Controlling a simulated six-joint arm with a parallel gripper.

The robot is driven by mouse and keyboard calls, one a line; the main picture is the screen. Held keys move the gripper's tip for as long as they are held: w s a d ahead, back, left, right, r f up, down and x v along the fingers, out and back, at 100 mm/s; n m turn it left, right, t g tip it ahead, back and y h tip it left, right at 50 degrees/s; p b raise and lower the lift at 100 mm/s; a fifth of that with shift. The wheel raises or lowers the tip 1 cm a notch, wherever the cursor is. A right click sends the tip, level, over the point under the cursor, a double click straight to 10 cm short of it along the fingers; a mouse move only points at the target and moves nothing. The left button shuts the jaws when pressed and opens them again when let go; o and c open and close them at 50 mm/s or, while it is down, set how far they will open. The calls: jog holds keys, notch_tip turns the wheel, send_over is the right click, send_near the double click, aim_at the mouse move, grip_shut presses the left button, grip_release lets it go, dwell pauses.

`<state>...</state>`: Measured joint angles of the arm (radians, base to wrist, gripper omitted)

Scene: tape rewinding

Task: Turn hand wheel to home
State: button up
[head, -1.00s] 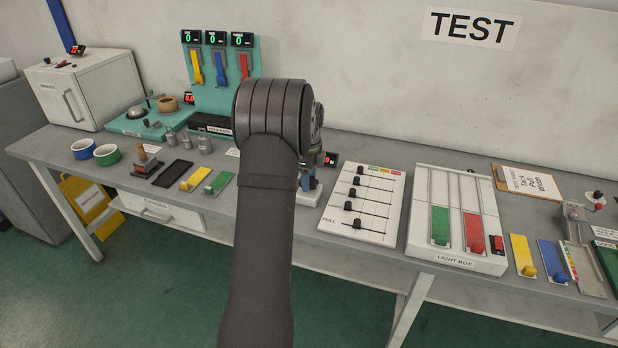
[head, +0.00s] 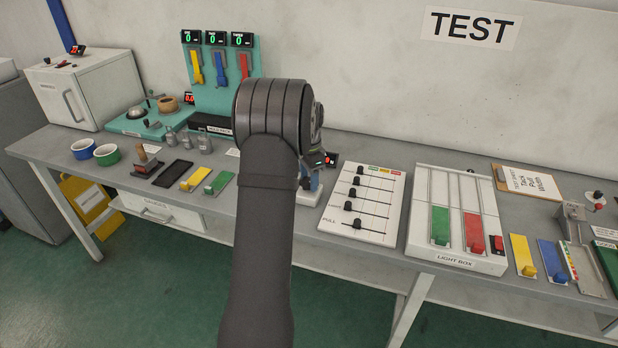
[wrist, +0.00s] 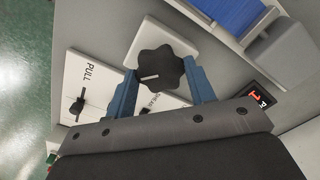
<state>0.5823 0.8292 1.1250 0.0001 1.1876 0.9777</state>
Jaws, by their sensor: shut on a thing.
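The hand wheel (wrist: 162,75) is a black lobed knob with a pale mark on its face, set over a white base (wrist: 152,38) in the wrist view. My gripper (wrist: 160,88) has its two blue fingers on either side of the wheel and is shut on it. In the head view my own arm hides the wheel and most of the gripper; only part of the white base (head: 308,194) and a little blue shows beside the arm. A small display with red digits (wrist: 260,97) stands to the right of the wheel in the wrist view.
A white slider panel marked PULL (head: 336,223) lies close to the right of my arm. A light box (head: 458,262) with green and red strips is further right. Yellow and green pieces (head: 196,179) lie to the left. A clipboard (head: 527,181) lies at the back right.

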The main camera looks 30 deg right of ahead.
aim_at(309, 181)
jog(key=n, duration=1.3)
jog(key=shift+n, duration=0.3)
jog(key=n, duration=1.3)
dwell(0.4)
jog(key=o, duration=1)
jog(key=shift+c, duration=0.2)
notch_tip(309, 181, up, 18)
jog(key=shift+f, duration=0.25)
